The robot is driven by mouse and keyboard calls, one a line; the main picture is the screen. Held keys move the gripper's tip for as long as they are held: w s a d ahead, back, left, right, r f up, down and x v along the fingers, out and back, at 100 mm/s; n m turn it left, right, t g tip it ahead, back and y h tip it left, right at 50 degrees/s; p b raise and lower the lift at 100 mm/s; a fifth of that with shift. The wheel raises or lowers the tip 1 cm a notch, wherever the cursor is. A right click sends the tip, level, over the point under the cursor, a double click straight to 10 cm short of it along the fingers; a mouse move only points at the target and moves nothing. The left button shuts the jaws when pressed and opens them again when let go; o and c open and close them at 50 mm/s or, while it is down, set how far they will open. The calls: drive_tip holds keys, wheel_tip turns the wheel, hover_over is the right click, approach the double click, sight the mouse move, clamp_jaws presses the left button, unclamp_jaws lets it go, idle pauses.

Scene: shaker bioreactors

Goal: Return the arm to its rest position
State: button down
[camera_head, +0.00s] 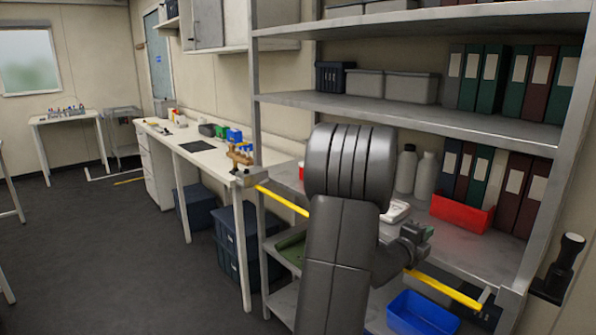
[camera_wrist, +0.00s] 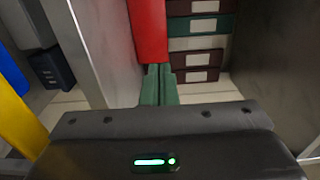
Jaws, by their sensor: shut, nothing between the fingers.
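My arm rises in front of the shelf rack in the head view, folds over and comes down to the right. My gripper (camera_head: 426,233) is at the lower right of the arm, close to the rack's yellow front bar (camera_head: 445,290). In the wrist view the green fingers of my gripper (camera_wrist: 159,84) are together with nothing between them. Beyond the fingertips is a red bin (camera_wrist: 148,30); I cannot tell whether they touch it. The same red bin (camera_head: 461,214) stands on the middle shelf in the head view. My arm hides part of the rack.
The rack holds binders (camera_head: 490,75), grey boxes (camera_head: 411,87) and white bottles (camera_head: 406,170). A blue bin (camera_head: 422,312) sits low, below the gripper. A white bench (camera_head: 200,160) stands left of the rack. The floor (camera_head: 110,250) at left is clear.

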drive_tip(key=b+v, duration=0.3)
drive_tip(key=v, duration=1.1)
drive_tip(key=shift+w+a+r, duration=0.1)
